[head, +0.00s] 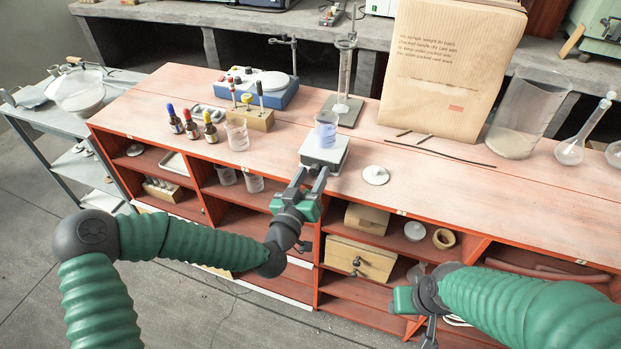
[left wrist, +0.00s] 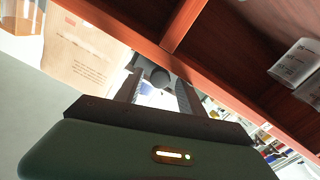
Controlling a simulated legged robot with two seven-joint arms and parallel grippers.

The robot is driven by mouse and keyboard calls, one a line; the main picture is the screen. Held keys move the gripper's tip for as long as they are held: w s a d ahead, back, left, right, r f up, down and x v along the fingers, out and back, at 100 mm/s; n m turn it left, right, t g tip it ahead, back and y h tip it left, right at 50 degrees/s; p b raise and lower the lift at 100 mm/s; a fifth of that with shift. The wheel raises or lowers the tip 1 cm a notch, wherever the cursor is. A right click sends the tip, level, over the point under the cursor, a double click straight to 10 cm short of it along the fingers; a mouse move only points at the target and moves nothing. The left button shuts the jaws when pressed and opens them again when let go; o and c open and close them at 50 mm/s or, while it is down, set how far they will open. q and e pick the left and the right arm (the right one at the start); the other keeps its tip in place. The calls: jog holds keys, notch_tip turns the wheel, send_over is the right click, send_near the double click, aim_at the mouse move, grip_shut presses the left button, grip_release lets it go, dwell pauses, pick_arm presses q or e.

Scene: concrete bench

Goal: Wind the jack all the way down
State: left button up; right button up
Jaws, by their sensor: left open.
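The lab jack (head: 328,158), a small grey stand with a pale top plate, sits near the front edge of the bench. A beaker of violet-blue liquid (head: 326,131) stands on it. My left gripper (head: 309,178) is open, with its two fingers pointing at the jack's front. In the left wrist view a dark round knob (left wrist: 159,78) shows between the fingers of the gripper (left wrist: 157,93); I cannot tell whether they touch it. My right gripper (head: 427,325) hangs low at the right, in front of the shelves; its finger opening is unclear.
A white lidded dish (head: 375,175) lies right of the jack, a stand with a glass cylinder (head: 343,108) behind it. A blue stirrer (head: 258,88), dropper bottles (head: 191,127) and a beaker (head: 237,134) are left. A paper sack (head: 450,65) and large beaker (head: 520,115) stand right.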

pick_arm(q)
jog(key=p+v, duration=1)
jog(key=v, duration=0.6)
jog(key=shift+s, duration=0.35)
jog(key=shift+a+f, duration=0.1)
